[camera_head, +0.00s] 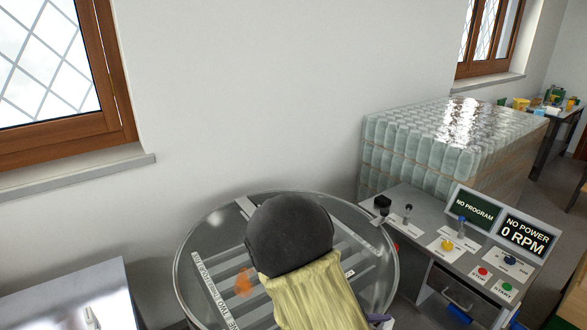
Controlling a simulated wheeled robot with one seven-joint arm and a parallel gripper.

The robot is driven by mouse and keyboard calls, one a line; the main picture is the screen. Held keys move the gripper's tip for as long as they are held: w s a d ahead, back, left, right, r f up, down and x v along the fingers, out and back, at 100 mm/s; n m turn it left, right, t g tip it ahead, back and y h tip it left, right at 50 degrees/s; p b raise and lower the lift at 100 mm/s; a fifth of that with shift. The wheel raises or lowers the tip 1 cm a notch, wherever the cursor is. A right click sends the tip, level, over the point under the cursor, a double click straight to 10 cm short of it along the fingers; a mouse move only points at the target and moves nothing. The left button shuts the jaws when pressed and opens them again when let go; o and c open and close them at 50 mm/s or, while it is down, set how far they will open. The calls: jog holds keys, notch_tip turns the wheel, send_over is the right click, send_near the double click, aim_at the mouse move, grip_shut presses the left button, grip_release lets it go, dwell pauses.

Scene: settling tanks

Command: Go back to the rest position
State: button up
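No gripper fingers can be made out in the head camera view. A dark grey rounded shape with a yellow pleated sleeve fills the lower middle, and it looks like part of my own arm. It covers much of a round clear-walled tank (187,262) with grey slats and lettered strips inside. An orange-brown patch (245,281) shows on the slats, left of the dark shape.
A control desk (428,246) with levers, coloured buttons and screens reading "NO PROGRAM" and "NO POWER 0 RPM" stands right of the tank. Behind it is a block of stacked clear bottles (440,140). A grey cabinet (70,290) stands at left. A wall with windows closes the back.

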jog(key=s+f+m+g+y+b, duration=0.35)
jog(key=s+m+g+y, duration=0.3)
jog(key=s+m, duration=0.3)
jog(key=w+a+r+m+t+y+b, duration=0.2)
jog(key=w+a+m+t+y, duration=0.2)
jog(key=m+y, duration=0.3)
jog(key=shift+w+a+r+m+t, duration=0.2)
jog(key=shift+w+a+m+t, duration=0.2)
jog(key=shift+a+m+t, duration=0.25)
jog(key=shift+d, duration=0.15)
jog(key=c, duration=0.4)
jog(key=shift+o, duration=0.2)
